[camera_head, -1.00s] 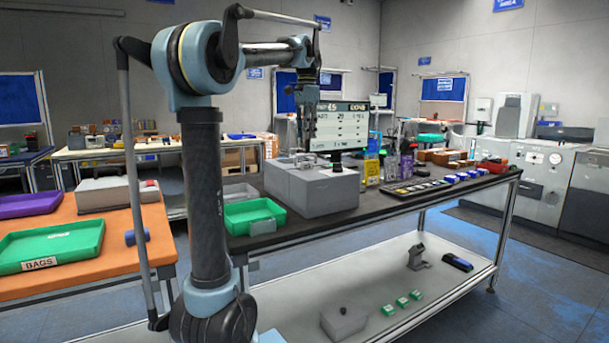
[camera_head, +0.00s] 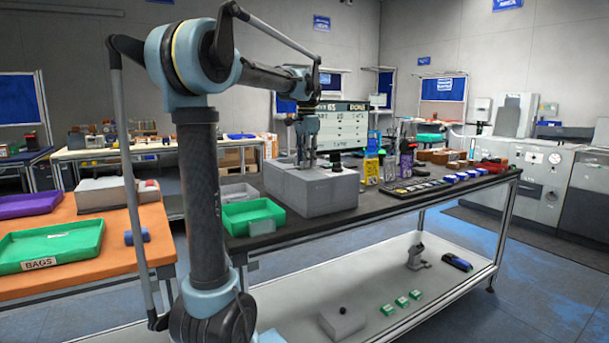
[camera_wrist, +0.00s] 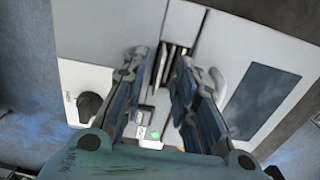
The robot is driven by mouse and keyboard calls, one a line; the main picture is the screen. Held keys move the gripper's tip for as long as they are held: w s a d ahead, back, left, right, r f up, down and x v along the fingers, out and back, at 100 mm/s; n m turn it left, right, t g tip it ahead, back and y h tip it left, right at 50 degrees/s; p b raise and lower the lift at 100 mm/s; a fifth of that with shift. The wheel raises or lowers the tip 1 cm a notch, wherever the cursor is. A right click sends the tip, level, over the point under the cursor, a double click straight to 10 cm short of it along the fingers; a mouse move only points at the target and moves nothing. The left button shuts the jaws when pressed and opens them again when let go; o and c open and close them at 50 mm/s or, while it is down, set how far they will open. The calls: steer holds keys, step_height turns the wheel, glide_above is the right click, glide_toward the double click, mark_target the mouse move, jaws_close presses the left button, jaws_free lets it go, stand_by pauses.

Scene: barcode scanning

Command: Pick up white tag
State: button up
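My gripper (camera_head: 307,165) points down just over the grey box (camera_head: 315,192) on the dark bench. In the wrist view my gripper (camera_wrist: 160,60) has its two fingers apart. Between and beyond the fingertips is a narrow slot (camera_wrist: 172,62) in the pale top, with thin light and dark upright edges in it. I cannot tell for certain which of these is the white tag. Nothing is visibly held. In the head view the box's top is partly hidden by my gripper.
A green tray (camera_head: 253,217) stands left of the box, and a monitor (camera_head: 343,125) stands behind it. The lower shelf (camera_head: 300,300) holds small green items (camera_head: 401,301).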

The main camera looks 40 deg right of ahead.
jaws_close()
steer(key=shift+r, duration=0.1)
